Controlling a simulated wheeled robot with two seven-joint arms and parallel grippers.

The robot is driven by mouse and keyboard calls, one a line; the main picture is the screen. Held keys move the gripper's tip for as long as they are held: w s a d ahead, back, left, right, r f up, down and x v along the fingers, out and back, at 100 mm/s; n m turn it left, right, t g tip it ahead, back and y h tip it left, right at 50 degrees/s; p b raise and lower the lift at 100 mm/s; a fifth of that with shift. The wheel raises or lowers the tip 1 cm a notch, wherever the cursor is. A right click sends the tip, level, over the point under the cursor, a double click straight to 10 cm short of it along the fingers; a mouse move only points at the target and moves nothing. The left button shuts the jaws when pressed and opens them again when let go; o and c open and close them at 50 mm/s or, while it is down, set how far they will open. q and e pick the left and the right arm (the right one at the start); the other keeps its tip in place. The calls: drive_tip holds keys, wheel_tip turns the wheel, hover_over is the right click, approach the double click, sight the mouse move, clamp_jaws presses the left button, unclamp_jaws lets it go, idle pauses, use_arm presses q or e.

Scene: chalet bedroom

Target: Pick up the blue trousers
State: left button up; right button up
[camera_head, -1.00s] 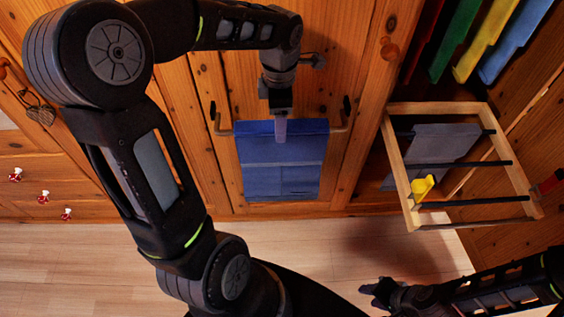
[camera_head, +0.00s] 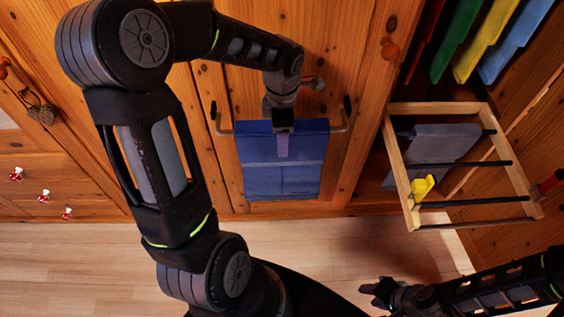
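The blue trousers (camera_head: 282,180) hang folded over a rail on the wooden door in the middle of the view. My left gripper (camera_head: 283,146) points down in front of their upper part. I see it edge-on, so I cannot tell whether its fingers are apart, or whether they touch the cloth. My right gripper (camera_head: 374,293) is at the lower right, far from the trousers, with its fingers apart and nothing between them.
A pulled-out wooden rack (camera_head: 396,165) with dark bars stands right of the door, holding a grey garment (camera_head: 440,146) and a yellow item (camera_head: 422,187). Red, green, yellow and blue garments (camera_head: 508,45) hang at the upper right. The floor (camera_head: 110,265) is clear.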

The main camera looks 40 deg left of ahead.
use_arm(q)
drive_tip(key=shift+c, duration=0.5)
clamp_jaws()
idle(0.5)
